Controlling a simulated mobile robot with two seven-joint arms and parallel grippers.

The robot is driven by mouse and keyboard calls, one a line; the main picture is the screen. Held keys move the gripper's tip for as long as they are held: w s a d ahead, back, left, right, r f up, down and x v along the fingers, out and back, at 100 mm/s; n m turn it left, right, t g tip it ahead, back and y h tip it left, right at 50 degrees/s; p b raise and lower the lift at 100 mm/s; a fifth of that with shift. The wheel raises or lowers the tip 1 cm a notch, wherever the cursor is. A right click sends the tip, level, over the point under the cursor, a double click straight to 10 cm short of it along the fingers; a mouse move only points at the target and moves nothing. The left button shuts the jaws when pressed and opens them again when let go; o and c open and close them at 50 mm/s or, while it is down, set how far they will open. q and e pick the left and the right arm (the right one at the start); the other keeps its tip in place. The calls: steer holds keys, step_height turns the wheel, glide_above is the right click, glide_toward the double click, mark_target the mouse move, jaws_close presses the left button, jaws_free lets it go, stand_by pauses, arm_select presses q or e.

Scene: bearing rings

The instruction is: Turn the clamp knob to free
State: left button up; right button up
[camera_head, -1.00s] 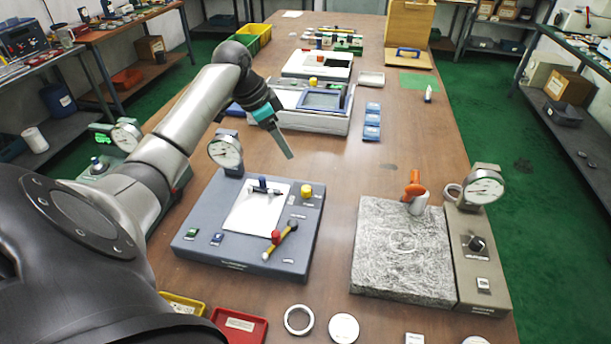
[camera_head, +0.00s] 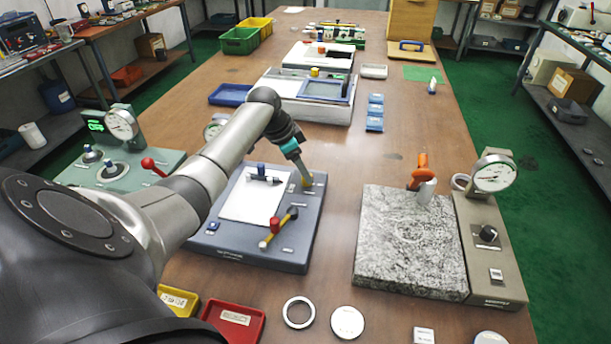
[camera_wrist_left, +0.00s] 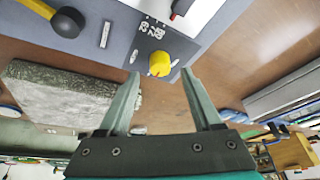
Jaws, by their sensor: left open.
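A yellow knob (camera_wrist_left: 159,64) with a small red mark stands on a dark labelled panel of the grey fixture; the label is too small to read surely. The grey fixture (camera_head: 262,252) lies at the table's middle left, with a white plate on it. In the head view the knob is mostly hidden by my left gripper (camera_head: 306,178) at the fixture's right back corner. In the left wrist view the gripper's open fingers (camera_wrist_left: 160,74) point at the knob, which shows between the tips with gaps on both sides. My right gripper is not in view.
On the fixture are a red-and-yellow lever (camera_head: 277,228) and a small blue-topped post (camera_head: 261,170). A granite block (camera_head: 410,240) with an orange-handled part and a dial gauge (camera_head: 494,173) stands to the right. Bare table lies between fixture and block.

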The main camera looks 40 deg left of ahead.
arm_select(q)
steer(key=shift+b+x, duration=0.3)
steer(key=shift+x, duration=1.1)
jaws_close()
